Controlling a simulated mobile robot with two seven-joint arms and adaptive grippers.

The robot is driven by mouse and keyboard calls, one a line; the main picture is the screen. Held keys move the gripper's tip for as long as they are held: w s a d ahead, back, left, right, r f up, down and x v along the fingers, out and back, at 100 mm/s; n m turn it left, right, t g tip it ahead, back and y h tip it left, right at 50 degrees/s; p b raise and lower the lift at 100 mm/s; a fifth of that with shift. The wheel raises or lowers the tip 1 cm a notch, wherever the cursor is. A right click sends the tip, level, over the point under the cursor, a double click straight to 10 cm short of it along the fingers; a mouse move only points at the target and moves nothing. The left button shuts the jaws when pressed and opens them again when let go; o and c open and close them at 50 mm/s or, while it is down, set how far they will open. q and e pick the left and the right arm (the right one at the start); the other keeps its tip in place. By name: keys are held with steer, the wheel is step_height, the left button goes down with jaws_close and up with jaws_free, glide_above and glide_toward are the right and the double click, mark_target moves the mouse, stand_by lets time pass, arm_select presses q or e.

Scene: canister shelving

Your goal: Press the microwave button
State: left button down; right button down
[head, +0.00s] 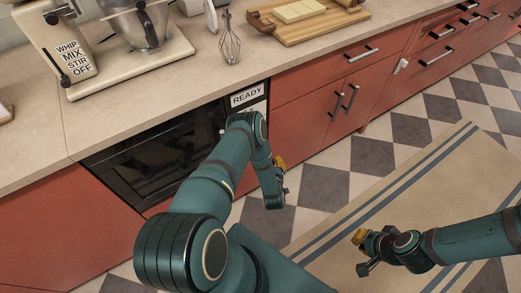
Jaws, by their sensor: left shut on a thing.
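The microwave (160,160) is a black, glass-fronted unit built in under the counter, at the left. A white "READY" label (247,95) sits on its panel at the upper right; my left arm covers the part below, and I cannot make out the button. My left gripper (283,195) hangs to the right of the panel, in front of the red cabinets. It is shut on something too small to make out. My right gripper (362,268) is low at the right, over the rug, away from the microwave; its finger opening is unclear.
The counter (215,75) holds a stand mixer (140,25) with a "WHIP MIX STIR OFF" label, a whisk (230,42) and a cutting board (310,22). Red cabinets (300,115) with handles run right. A striped rug (420,190) lies on the open checkered floor.

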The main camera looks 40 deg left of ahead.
arm_select(q)
steer(key=shift+w+a, duration=0.3)
steer(key=shift+a, duration=0.4)
steer(key=shift+w+a, duration=0.25)
steer(key=shift+a, duration=0.45)
steer(key=shift+w+a, duration=0.3)
steer(key=shift+a, duration=0.4)
steer(key=shift+a, duration=0.1)
steer(key=shift+w+a, duration=0.15)
steer(key=shift+a, duration=0.15)
steer(key=shift+w+a, duration=0.2)
steer(key=shift+a, duration=0.25)
stand_by(0.8)
steer(key=shift+d, duration=0.1)
steer(key=shift+s+d, duration=0.35)
steer(key=shift+d, duration=0.4)
steer(key=shift+d, duration=0.1)
steer(key=d, duration=0.1)
steer(key=s+d+p, duration=0.1)
steer(key=d, duration=0.1)
steer(key=s+d, duration=0.1)
steer(key=shift+d, duration=0.25)
